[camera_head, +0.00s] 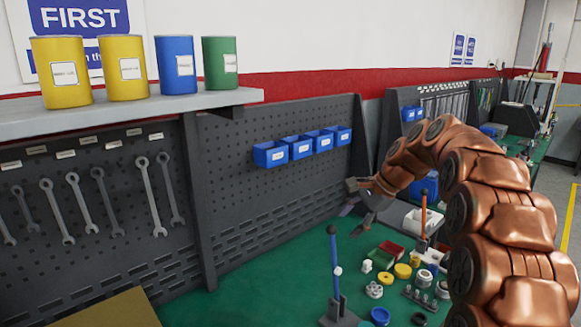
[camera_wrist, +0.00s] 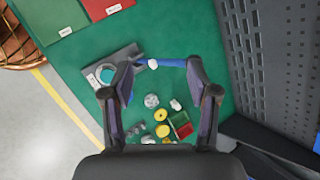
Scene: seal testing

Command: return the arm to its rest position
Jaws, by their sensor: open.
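My gripper (camera_head: 358,203) hangs above the green bench in the head view, in front of the perforated back panel. Its fingers are spread and nothing is between them. My copper-coloured arm arches from the lower right up and over to it. In the wrist view my gripper (camera_wrist: 162,70) also shows open, pointing down over the bench. A blue upright rod (camera_wrist: 172,63) with a white knob appears between the fingertips there; whether it is touched cannot be told, but it looks lower down.
The blue rod (camera_head: 333,262) and an orange rod (camera_head: 424,216) stand up from the green bench (camera_head: 262,285). Small yellow, white and metal parts, a green bin (camera_head: 381,260) and a red bin (camera_head: 391,249) lie nearby. Blue bins (camera_head: 300,148) hang on the panel. A shelf (camera_head: 200,101) carries several cans.

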